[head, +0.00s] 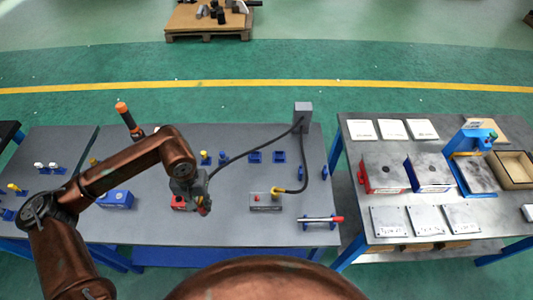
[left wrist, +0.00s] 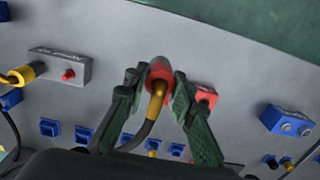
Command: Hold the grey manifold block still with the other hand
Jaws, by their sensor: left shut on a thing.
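The grey manifold block (head: 266,203) lies on the dark table to the right of my left gripper, with a yellow elbow plug (head: 276,191) and cable at its right end. In the left wrist view the block (left wrist: 60,66) is at the left, with a red knob on it, apart from the fingers. My left gripper (head: 202,207) is shut on a red-and-yellow cable plug (left wrist: 158,82), whose dark cable runs back between the fingers. A red block (head: 179,202) sits beside this gripper, partly hidden by it. My right gripper is in neither view.
A grey post (head: 303,116) with cables stands at the table's back edge. Several blue sockets (head: 279,156) lie along the back. A blue block (head: 116,199) is at the left; a red-handled tool (head: 322,219) lies at the front right. A second table (head: 355,215) stands at right.

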